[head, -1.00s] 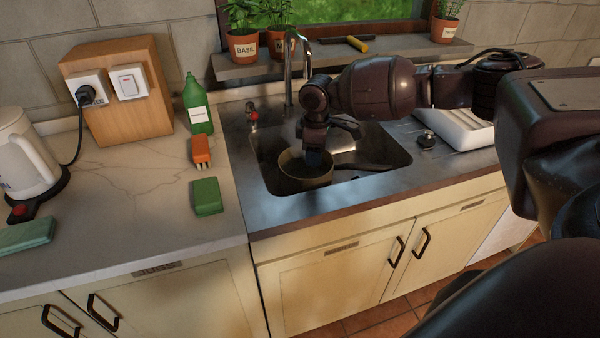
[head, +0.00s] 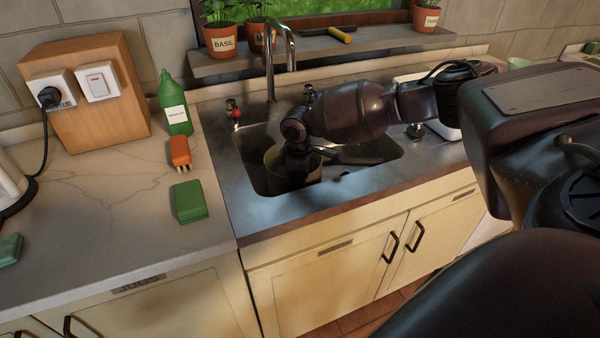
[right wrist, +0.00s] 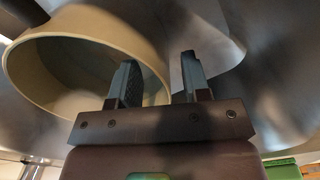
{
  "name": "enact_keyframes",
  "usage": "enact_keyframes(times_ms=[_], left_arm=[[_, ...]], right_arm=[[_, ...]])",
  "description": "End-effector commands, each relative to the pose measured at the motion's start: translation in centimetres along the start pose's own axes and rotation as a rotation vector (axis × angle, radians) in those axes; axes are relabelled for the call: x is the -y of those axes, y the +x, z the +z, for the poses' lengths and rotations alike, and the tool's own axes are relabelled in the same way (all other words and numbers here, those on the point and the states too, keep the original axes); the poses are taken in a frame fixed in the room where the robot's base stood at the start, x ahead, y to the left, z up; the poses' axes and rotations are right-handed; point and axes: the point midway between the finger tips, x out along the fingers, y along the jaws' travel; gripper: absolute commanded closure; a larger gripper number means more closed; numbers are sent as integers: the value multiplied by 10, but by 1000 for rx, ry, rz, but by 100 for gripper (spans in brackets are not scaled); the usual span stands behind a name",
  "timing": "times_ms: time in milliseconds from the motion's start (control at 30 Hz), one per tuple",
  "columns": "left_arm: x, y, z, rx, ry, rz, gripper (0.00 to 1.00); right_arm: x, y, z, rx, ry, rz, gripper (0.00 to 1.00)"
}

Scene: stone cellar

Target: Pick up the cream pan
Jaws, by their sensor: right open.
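The cream pan (head: 272,163) sits in the metal sink, partly hidden behind my right gripper in the head view. In the right wrist view its round rim and hollow inside (right wrist: 75,70) fill the left side. My right gripper (right wrist: 160,85) is open at the pan. One finger shows in front of the pan's inside and the other to the right of its rim, with part of the pan wall showing between them. In the head view the gripper (head: 298,172) is down in the sink, its fingertips hard to make out. My left gripper is out of view.
The steel sink (head: 240,172) has a tall tap (head: 271,75) behind it. On the left counter are a green bottle (head: 175,105), an orange brush (head: 179,151), a green sponge (head: 189,202) and a wooden socket box (head: 100,110). Potted herbs line the sill.

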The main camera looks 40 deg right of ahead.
Motion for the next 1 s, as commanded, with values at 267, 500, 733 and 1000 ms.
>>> enact_keyframes(times_ms=[267,500,733,1000], left_arm=[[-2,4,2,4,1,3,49],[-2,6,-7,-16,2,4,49],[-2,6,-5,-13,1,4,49],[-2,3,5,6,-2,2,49]], right_arm=[[0,35,0,1,0,-1,57],[0,34,0,0,0,0,61],[0,34,0,0,0,0,97],[-2,31,-1,-4,0,5,100]])
